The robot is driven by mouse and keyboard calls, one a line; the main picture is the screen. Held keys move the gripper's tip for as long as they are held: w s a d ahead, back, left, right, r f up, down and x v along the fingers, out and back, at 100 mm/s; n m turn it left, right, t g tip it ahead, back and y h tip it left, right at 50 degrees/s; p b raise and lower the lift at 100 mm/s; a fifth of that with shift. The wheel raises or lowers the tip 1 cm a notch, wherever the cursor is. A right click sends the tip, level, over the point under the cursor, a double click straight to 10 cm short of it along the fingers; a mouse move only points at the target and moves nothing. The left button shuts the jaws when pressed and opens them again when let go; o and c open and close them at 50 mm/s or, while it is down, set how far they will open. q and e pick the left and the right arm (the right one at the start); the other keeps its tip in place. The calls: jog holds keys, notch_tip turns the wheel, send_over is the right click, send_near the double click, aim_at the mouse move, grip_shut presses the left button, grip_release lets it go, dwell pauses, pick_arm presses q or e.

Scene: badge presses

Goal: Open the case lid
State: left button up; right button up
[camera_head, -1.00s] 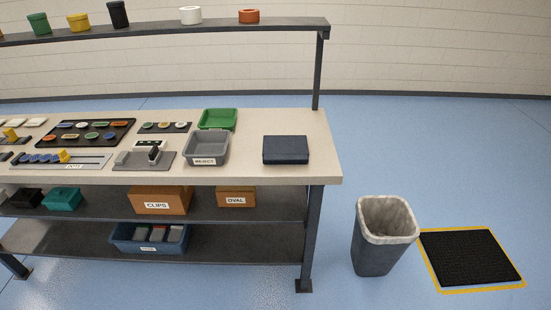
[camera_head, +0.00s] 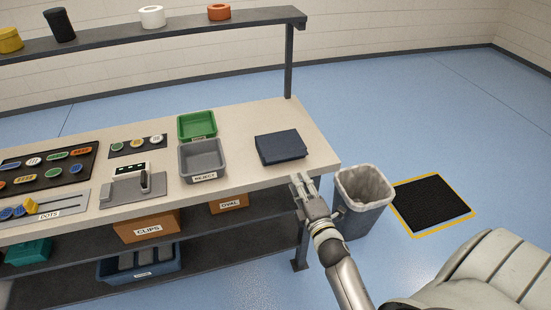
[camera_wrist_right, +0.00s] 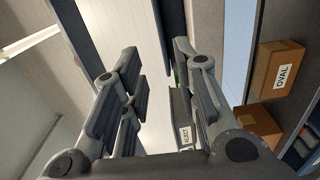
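The dark blue case (camera_head: 281,148) lies flat and shut on the right end of the workbench. My right gripper (camera_head: 303,184) is just off the bench's front edge, in front of and slightly right of the case, not touching it. In the right wrist view its fingers (camera_wrist_right: 160,95) are spread apart with nothing between them. A dark blue strip (camera_wrist_right: 171,25) beyond the fingers there looks like the case's edge. My left gripper is not in view.
A grey REJECT bin (camera_head: 203,160) and a green bin (camera_head: 198,126) stand left of the case. A waste bin (camera_head: 362,200) stands on the floor by the bench end, close to my right arm. The worktop around the case (camera_head: 245,180) is bare.

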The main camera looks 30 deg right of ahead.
jog(key=p, duration=0.1)
send_near(281, 145)
jog(key=x, duration=0.2)
jog(key=shift+w+d+f, duration=0.2)
jog(key=shift+w+f, duration=0.05)
jog(key=shift+c, duration=0.2)
grip_shut()
